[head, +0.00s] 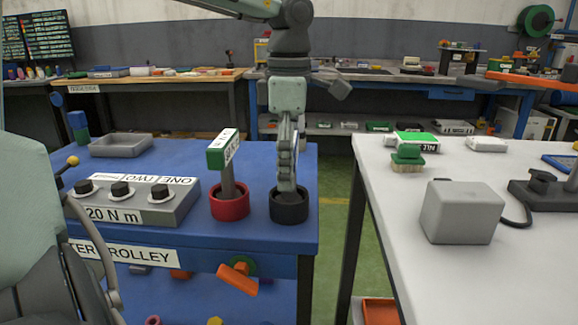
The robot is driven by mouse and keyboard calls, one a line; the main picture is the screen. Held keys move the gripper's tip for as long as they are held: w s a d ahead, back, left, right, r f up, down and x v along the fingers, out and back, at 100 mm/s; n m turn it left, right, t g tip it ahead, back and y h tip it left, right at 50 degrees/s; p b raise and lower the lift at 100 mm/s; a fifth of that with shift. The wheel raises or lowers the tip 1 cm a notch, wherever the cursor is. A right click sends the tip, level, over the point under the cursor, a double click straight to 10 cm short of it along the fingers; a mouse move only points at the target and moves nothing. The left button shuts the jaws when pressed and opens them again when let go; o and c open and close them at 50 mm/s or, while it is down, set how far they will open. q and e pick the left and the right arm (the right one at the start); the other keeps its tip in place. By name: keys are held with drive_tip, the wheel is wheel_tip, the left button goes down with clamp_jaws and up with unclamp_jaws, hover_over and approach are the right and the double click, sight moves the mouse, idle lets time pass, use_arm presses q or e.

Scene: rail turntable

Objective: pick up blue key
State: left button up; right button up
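My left gripper (287,185) points straight down over the blue trolley top, with its fingertips at the mouth of a black round holder (289,208). The fingers show edge-on, so I cannot tell whether they are open or shut or whether anything is between them. No blue key is clearly visible; anything in the black holder is hidden by the fingers. Just left, a key with a green and white tag (222,150) stands upright in a red round holder (229,203). My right gripper is not in view.
A grey box with black knobs (135,205) and a grey tray (121,145) are on the trolley (275,250). Right of a floor gap, a white table (385,200) bears a grey block (461,212), a green-backed brush (408,160) and a dark stand (545,195).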

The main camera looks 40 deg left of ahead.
use_arm(q)
drive_tip(key=c, duration=0.9)
drive_tip(key=shift+c, duration=0.2)
drive_tip(key=shift+r, duration=0.1)
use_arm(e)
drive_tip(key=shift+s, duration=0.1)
use_arm(q)
drive_tip(key=shift+r, duration=0.55)
drive_tip(key=r, duration=0.3)
drive_tip(key=shift+w+d+r, duration=0.2)
drive_tip(key=shift+w, duration=0.15)
drive_tip(key=w+d+r, duration=0.6)
drive_tip(key=w, duration=0.3)
drive_tip(key=shift+r+p, duration=0.15)
drive_tip(key=shift+p, duration=0.15)
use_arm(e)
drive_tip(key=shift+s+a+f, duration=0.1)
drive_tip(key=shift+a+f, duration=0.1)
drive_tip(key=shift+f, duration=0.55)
